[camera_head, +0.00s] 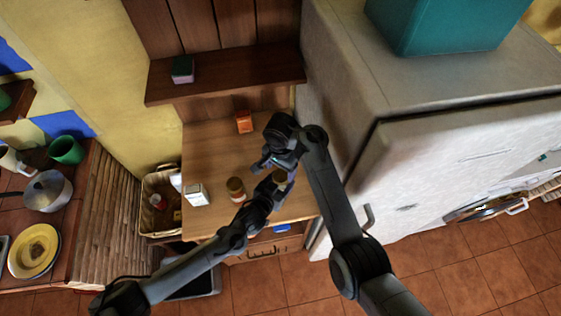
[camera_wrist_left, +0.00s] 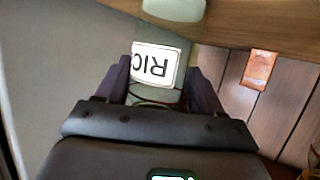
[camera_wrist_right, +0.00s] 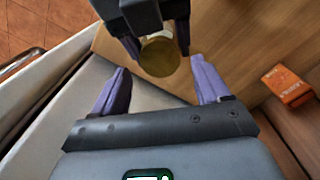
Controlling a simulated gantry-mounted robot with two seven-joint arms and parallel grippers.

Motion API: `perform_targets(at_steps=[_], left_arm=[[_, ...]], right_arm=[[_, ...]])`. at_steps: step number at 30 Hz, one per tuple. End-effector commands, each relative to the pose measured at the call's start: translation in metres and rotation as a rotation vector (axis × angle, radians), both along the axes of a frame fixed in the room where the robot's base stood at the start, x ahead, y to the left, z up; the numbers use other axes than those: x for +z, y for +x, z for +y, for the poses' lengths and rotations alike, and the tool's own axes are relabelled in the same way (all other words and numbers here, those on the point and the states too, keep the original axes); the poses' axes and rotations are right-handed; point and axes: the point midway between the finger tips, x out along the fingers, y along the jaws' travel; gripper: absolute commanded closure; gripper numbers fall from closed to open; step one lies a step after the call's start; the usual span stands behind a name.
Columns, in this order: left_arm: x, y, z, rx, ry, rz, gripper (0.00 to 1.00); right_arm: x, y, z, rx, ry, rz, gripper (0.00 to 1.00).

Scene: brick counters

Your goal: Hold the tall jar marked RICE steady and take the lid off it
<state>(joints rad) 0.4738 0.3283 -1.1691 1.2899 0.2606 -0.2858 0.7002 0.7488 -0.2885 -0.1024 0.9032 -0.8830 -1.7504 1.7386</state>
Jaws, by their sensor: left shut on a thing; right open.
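The tall jar (camera_wrist_left: 168,95) marked RICE is between my left gripper's fingers (camera_wrist_left: 160,78); its white label (camera_wrist_left: 155,62) shows upside down, partly cut off by a finger. In the right wrist view its round yellowish-brown lid (camera_wrist_right: 160,57) is seen from above, on the jar. In the head view the lid (camera_head: 280,176) is partly hidden by my grippers. My left gripper (camera_head: 276,182) is shut on the jar. My right gripper (camera_wrist_right: 158,72) is open, its fingertips apart on the near side of the lid; I cannot tell its exact height above it.
A second jar with a brown lid (camera_head: 235,185) and a white box (camera_head: 195,194) stand left on the wooden counter (camera_head: 208,145). An orange box (camera_head: 244,122) stands at the back. The fridge (camera_head: 345,140) is close on the right. A shelf (camera_head: 225,80) hangs above.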

Motion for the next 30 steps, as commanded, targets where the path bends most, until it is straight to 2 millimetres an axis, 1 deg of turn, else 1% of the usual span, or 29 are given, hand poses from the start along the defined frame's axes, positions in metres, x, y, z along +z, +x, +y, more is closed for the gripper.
perform_targets(at_steps=[3, 9, 20, 30], left_arm=[[0.0, 0.0, 0.0, 0.0, 0.0, 0.0, 1.0], [0.0, 0.0, 0.0, 0.0, 0.0, 0.0, 1.0], [0.0, 0.0, 0.0, 0.0, 0.0, 0.0, 1.0], [0.0, 0.0, 0.0, 0.0, 0.0, 0.0, 1.0]], right_arm=[[-0.014, 0.0, -0.001, 0.001, -0.002, 0.0, 0.25], [-0.029, 0.0, -0.001, 0.001, -0.002, 0.0, 0.25], [-0.032, 0.0, 0.0, 0.0, 0.001, -0.001, 0.25], [-0.032, 0.0, 0.0, 0.001, 0.001, -0.001, 0.77]])
